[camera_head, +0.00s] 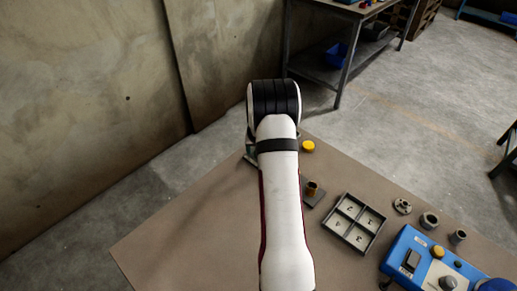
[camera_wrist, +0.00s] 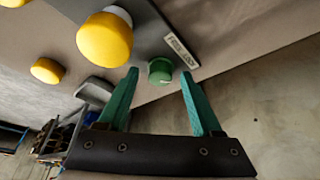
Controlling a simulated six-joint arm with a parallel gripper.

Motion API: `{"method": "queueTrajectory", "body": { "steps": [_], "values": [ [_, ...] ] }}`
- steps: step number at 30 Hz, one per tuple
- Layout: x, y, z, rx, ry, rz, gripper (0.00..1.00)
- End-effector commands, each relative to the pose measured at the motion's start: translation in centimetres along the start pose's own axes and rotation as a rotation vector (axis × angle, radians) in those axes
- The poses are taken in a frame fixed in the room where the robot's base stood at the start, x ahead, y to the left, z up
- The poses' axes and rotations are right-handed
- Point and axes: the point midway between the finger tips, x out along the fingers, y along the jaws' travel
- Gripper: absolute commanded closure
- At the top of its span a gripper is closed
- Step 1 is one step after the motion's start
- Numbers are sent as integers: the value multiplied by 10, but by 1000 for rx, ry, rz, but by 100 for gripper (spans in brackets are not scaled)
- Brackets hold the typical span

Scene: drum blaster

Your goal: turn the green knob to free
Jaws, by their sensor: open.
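In the wrist view the small green knob (camera_wrist: 160,66) sits on a dark grey plate (camera_wrist: 165,38), with a pale label (camera_wrist: 180,50) beside it that seems to read FREE and LOCK. My gripper (camera_wrist: 160,73) is open, its two green fingers either side of the knob with a gap on each side. I cannot tell whether the fingertips reach the knob's depth. No clear pointer mark on the knob can be read. In the head view my arm hides the green knob and my gripper.
A large yellow knob (camera_wrist: 104,38) and a smaller yellow one (camera_wrist: 47,70) stand near the left finger. On the brown table (camera_head: 190,230) are a divided tray (camera_head: 330,222), small metal parts (camera_head: 429,220) and a blue box (camera_head: 405,243) at right. The table's left side is clear.

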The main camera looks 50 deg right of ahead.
Motion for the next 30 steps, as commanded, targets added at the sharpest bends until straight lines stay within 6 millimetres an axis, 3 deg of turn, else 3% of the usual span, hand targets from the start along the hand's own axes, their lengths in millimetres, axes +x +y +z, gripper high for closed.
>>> {"method": "queueTrajectory", "body": {
  "steps": [3, 14, 30],
  "values": [
    [0, 0, 0, 0, 0, 0, 34],
    [-1, 0, 0, 0, -1, 0, 98],
    [-1, 1, 0, -99, -2, -43, 100]
  ]
}}
